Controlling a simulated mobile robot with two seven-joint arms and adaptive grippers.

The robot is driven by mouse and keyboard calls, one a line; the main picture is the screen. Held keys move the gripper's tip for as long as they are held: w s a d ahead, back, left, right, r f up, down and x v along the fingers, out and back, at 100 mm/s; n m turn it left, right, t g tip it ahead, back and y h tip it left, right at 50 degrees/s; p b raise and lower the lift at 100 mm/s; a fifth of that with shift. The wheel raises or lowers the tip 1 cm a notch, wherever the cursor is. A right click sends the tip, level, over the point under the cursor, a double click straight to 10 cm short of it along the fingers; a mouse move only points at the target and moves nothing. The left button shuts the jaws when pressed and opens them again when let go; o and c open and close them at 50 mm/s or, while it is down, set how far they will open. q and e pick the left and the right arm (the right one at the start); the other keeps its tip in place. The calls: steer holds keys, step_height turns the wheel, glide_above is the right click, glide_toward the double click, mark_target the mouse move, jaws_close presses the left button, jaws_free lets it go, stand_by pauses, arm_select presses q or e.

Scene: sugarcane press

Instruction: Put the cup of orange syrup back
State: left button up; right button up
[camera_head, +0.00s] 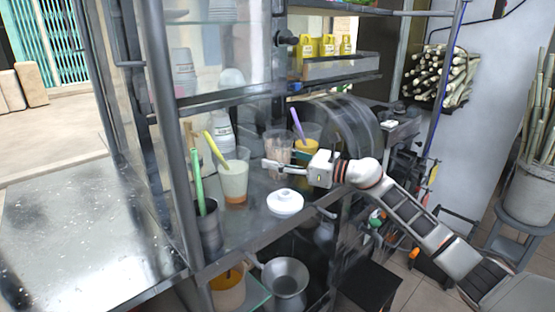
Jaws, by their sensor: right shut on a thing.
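The cup of orange syrup (307,147) is a clear cup with orange contents and a purple stick standing in it. It is on the right part of the glass shelf, beside a clear cup with brownish contents (278,147). My left gripper is not in view.
A metal post (172,130) rises at left. Yellow bottles (327,46) stand on the rack above.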

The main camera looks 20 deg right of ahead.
steer(key=shift+f, duration=0.3)
steer(key=o, duration=0.8)
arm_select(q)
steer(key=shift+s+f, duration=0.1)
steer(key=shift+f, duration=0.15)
arm_select(e)
steer(key=shift+o, duration=0.2)
steer(key=shift+r, duration=0.1)
steer(key=shift+r, duration=0.15)
steer(key=shift+d+r, duration=0.1)
steer(key=shift+r, duration=0.05)
steer(key=v, duration=1)
steer(key=shift+s+d+f+b, duration=0.2)
steer(key=shift+b, duration=0.2)
steer(key=shift+s+d+r, duration=0.1)
steer(key=shift+s+d, duration=0.25)
steer(key=shift+s, duration=0.1)
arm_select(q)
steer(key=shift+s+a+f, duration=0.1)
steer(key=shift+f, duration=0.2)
